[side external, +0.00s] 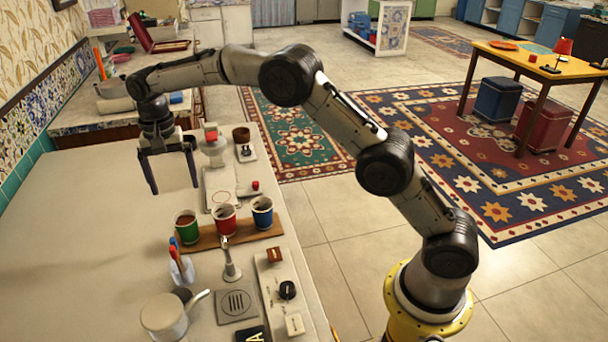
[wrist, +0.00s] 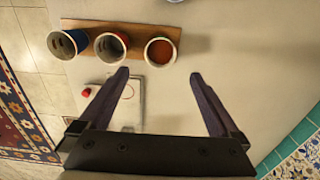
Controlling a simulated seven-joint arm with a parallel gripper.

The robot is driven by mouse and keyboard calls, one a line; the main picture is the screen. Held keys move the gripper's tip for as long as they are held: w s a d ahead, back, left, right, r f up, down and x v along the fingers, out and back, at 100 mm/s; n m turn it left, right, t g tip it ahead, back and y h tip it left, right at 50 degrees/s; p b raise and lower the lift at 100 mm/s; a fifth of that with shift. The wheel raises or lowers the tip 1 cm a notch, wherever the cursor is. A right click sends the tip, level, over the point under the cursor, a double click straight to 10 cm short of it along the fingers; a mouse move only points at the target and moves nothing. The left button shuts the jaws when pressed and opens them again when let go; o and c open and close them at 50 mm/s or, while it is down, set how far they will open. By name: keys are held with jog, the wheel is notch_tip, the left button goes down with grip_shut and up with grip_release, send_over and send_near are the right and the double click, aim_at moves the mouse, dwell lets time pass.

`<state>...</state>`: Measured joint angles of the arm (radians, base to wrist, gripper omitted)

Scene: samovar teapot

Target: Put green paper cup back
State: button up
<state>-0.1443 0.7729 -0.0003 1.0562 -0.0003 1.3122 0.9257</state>
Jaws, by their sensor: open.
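The green paper cup (side external: 187,230) stands upright at the left end of a wooden board (side external: 205,241) on the counter, beside a red cup (side external: 224,220) and a blue cup (side external: 262,214). It holds something brown. My gripper (side external: 174,187) is open and empty, raised above the counter, beyond and above the green cup and apart from it. In the wrist view, the green cup (wrist: 160,52) is the rightmost of the three, just past the gap between my fingertips (wrist: 159,73). Its green side is mostly hidden there.
A samovar tap (side external: 230,262) stands near the board's front side. The counter's left part is clear.

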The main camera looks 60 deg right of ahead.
jog(key=s+d+r+n+t, duration=0.1)
jog(key=s+d+r+n, duration=0.15)
jog(key=s+r, duration=0.55)
jog(key=s+d+r+n+t, duration=0.25)
jog(key=s+r, duration=0.35)
jog(key=s, duration=0.3)
jog(key=s+d+f+n+t, duration=0.1)
jog(key=s+f+n, duration=0.1)
jog(key=s, duration=0.9)
jog(key=s+d+f+n+t, duration=0.1)
jog(key=s+d+f+n, duration=0.1)
jog(key=s, duration=0.9)
jog(key=shift+s+f, duration=0.3)
jog(key=shift+s, duration=0.05)
